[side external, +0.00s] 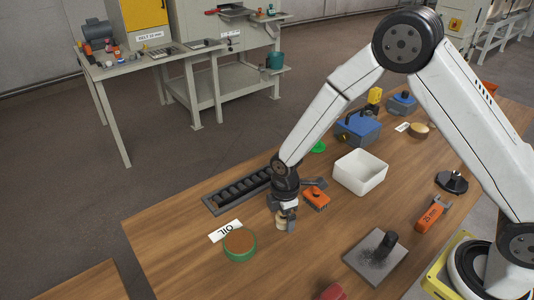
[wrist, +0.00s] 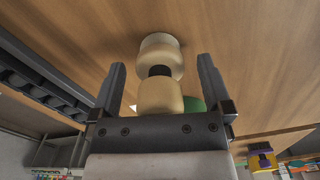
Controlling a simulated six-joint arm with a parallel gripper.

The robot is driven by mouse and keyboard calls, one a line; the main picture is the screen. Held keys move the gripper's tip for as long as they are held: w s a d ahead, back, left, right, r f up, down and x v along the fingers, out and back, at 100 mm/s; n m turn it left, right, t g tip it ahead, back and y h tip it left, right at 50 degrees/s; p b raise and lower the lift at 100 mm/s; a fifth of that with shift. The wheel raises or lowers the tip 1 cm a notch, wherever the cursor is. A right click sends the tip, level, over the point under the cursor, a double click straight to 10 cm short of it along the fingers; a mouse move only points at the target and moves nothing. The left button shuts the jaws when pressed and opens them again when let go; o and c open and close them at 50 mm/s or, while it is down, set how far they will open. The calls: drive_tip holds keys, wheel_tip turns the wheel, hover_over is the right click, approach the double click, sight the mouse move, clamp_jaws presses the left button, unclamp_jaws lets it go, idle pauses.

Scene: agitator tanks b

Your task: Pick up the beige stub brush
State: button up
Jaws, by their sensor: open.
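The beige stub brush (wrist: 160,95) is in the middle of the wrist view, with a rounded pale body, a dark neck band and a wider end against the wood. In the side view a small part of it (side external: 280,222) shows beside the fingers; the rest is hidden by them. My gripper (wrist: 161,62) is open, with one dark finger on each side of the brush and a gap on both sides. In the side view my gripper (side external: 287,216) points down, low over the table.
A green-rimmed round pot (side external: 240,244) and an OIL label (side external: 226,231) lie to the left. An orange brush (side external: 316,198) is close on the right, a white bin (side external: 360,172) beyond it. A dark slotted rack (side external: 212,205) lies behind. A grey plate with a black knob (side external: 372,262) stands front right.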

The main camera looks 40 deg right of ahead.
idle(0.3)
drive_tip(key=c, duration=1.3)
drive_tip(key=shift+r, duration=0.2)
drive_tip(key=shift+r, duration=0.8)
drive_tip(key=shift+s+d+r, duration=0.45)
drive_tip(key=shift+s+r, duration=1.4)
drive_tip(key=shift+s, duration=0.45)
drive_tip(key=shift+s+d+r, duration=0.45)
drive_tip(key=shift+s+r, duration=1.4)
drive_tip(key=shift+s, duration=0.4)
drive_tip(key=shift+s+d+r, duration=0.45)
drive_tip(key=shift+s+r, duration=1.4)
drive_tip(key=shift+s, duration=0.45)
